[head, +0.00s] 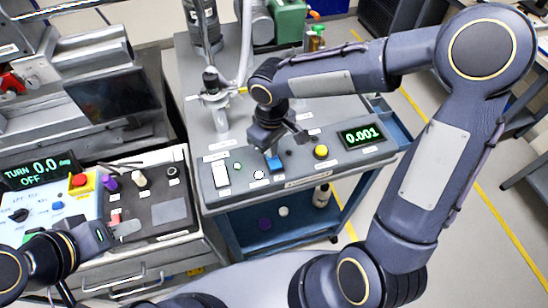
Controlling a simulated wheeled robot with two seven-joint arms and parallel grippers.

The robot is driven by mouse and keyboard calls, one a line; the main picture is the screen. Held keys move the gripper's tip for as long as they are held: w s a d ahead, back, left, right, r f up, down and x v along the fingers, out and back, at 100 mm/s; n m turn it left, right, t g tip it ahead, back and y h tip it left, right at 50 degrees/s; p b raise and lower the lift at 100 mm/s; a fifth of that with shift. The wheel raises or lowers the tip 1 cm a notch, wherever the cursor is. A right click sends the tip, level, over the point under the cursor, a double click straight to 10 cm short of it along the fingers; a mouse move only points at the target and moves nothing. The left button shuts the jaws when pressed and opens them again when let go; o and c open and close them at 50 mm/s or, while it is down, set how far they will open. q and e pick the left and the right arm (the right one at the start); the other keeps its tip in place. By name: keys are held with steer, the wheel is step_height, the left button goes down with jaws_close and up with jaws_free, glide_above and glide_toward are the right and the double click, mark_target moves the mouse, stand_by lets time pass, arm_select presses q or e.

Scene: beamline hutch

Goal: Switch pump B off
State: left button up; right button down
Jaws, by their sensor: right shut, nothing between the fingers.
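The grey cart top (185,85) carries a row of controls with labels too small to read, so I cannot tell which one is pump B's. From left to right are a white rocker switch (222,174), a small green light (238,166), a round white light or button (258,175), a blue switch (275,164) and a yellow knob (320,152). My right gripper (273,152) is shut and empty, pointing down just above or at the blue switch; contact cannot be told.
A display reading 0.001 (362,135) sits at the cart's right end. The left panel has a red stop button (79,181), knobs and a display reading TURN 0.0 deg OFF (40,171). A post (215,95) and hoses stand behind the switches. Floor is clear at right.

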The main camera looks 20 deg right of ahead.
step_height(320, 180, up, 6)
steer(key=p, duration=0.4)
steer(key=shift+d+r, duration=0.1)
steer(key=shift+r, duration=0.05)
stand_by(0.5)
steer(key=s+d+r+m+t+y, duration=0.2)
steer(key=s+d+r+m, duration=0.1)
steer(key=s, duration=0.5)
steer(key=s+d+r+m+t+y, duration=0.1)
steer(key=s+d+r+m+t, duration=0.2)
steer(key=s, duration=0.5)
steer(key=shift+d+r+m+t+y, duration=0.35)
steer(key=shift+d+r+m, duration=0.4)
steer(key=shift+d+m, duration=0.55)
steer(key=shift+d+n, duration=0.1)
steer(key=shift+n, duration=0.2)
